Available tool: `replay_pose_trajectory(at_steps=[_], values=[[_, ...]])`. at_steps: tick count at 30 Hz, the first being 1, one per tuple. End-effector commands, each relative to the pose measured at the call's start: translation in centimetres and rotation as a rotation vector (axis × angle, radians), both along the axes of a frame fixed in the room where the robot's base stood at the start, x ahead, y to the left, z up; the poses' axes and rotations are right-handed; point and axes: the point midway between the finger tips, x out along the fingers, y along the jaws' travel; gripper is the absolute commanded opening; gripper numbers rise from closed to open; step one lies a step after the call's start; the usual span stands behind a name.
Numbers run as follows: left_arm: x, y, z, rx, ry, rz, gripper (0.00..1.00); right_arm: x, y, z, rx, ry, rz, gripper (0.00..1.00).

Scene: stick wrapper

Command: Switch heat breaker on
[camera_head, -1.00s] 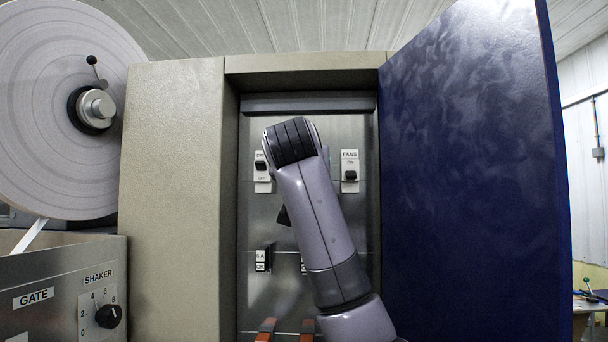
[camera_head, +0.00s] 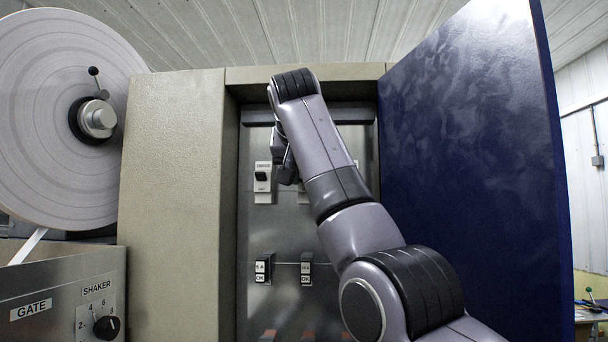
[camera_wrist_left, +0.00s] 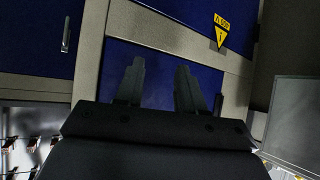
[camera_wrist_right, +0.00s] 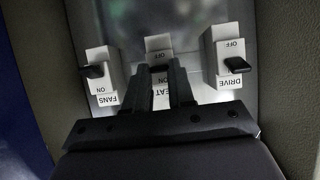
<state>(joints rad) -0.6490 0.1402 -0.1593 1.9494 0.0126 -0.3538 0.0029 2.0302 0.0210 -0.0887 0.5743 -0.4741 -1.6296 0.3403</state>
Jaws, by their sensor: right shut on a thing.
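The heat breaker (camera_wrist_right: 159,44) is a pale block in the middle of the breaker row in the right wrist view, which shows it upside down. Its "OFF" mark shows, and part of the HEAT label shows beside the fingers. My right gripper (camera_wrist_right: 161,68) is shut on the heat breaker's switch. The fingers hide most of the switch, so its exact position cannot be told. In the head view my right gripper (camera_head: 286,172) is at the panel, right of the drive breaker (camera_head: 263,190). My left gripper (camera_wrist_left: 160,68) is open and empty, in the left wrist view only.
The fans breaker (camera_wrist_right: 101,75) and the drive breaker stand close on either side of the fingers. The panel is recessed in a beige cabinet (camera_head: 175,200), with an open blue door (camera_head: 465,190) at right. Lower switches (camera_head: 264,268) sit under the arm.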

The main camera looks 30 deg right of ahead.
Motion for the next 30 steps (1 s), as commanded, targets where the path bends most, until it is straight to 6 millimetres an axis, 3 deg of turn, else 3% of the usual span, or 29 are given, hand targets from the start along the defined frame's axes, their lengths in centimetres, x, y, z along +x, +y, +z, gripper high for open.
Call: replay_pose_trajectory(at_steps=[11, 12, 14, 23, 30], values=[[0.0, 0.0, 0.0, 0.0, 0.0, 0.0, 0.38, -0.1, 0.0, 0.4, 0.001, -0.006, 0.001, 0.0], [0.0, 0.0, 0.0, 0.0, 0.0, 0.0, 0.38, -0.1, 0.0, 0.4, 0.001, -0.006, 0.001, 0.3], [0.0, 0.0, 0.0, 0.0, 0.0, 0.0, 0.38, -0.1, 0.0, 0.4, 0.001, -0.005, 0.0, 0.49], [0.0, 0.0, 0.0, -0.001, 0.001, 0.001, 0.38, -0.1, 0.1, 0.2, 0.003, 0.001, 0.001, 0.49], [0.0, 0.0, -0.8, -0.001, 0.001, 0.001, 0.38, -2.2, 1.7, 1.6, 0.002, -0.003, 0.003, 0.49]])
